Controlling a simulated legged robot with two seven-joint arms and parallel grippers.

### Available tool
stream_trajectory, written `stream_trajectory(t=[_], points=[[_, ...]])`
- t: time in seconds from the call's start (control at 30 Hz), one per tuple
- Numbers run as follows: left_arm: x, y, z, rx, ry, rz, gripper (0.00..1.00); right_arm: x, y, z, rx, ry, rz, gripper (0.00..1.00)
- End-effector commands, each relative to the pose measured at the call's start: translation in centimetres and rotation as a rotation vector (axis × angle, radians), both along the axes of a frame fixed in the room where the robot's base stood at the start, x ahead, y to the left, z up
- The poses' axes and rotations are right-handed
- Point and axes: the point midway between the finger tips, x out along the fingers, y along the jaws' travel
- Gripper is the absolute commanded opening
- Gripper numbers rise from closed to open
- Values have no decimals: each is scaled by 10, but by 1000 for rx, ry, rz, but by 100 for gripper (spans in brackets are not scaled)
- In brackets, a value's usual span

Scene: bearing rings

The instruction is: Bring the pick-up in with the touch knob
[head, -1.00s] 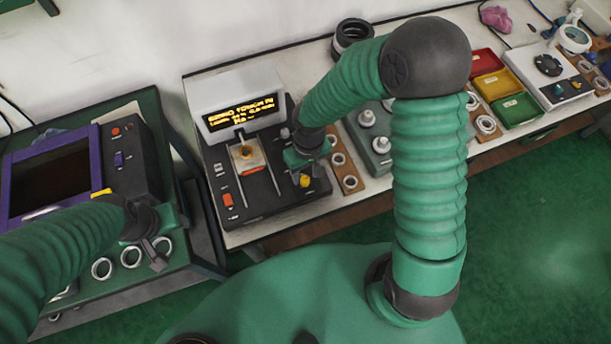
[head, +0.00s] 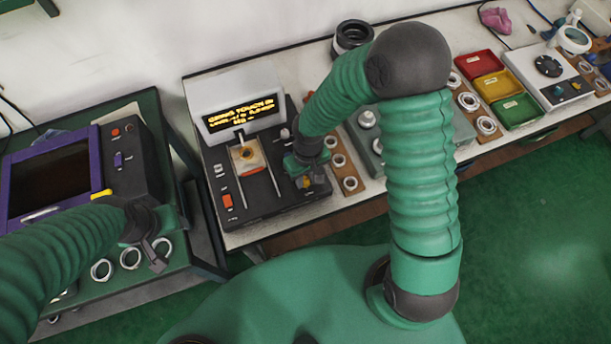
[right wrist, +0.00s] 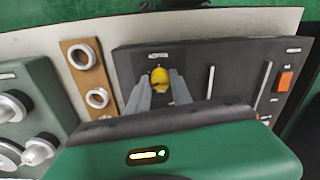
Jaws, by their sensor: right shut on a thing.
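The touch knob is a yellow knob (right wrist: 160,76) on the black tester (head: 262,205). In the right wrist view it sits between the fingertips of my right gripper (right wrist: 159,88), which is shut on it. In the head view this gripper (head: 306,178) hides most of the knob. The pick-up seems to be the small part with an orange-brown round spot (head: 246,153) on the slide between two slots; its exact contact there is too small to tell. My left gripper (head: 155,255) hangs over the left bench, away from the tester; its finger gap is unclear.
A lit display (head: 240,113) stands behind the tester, its text blurred. A brown strip with rings (head: 349,184) and a grey-green unit with white knobs (head: 380,145) stand close on the right. Rings (head: 131,257) lie below the left gripper. Red, yellow and green trays are farther right.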

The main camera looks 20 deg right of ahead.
Motion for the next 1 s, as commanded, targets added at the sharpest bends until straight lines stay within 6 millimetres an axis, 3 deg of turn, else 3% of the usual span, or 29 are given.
stream_trajectory(t=[0.37, 1.0], points=[[0, 0, -1, 0, 0, 0, 48, -1, 0, 0, -1, 1, -81, 0], [0, 0, 2, 0, 0, 0, 48, 0, 1, 2, -2, -1, -561, 0]])
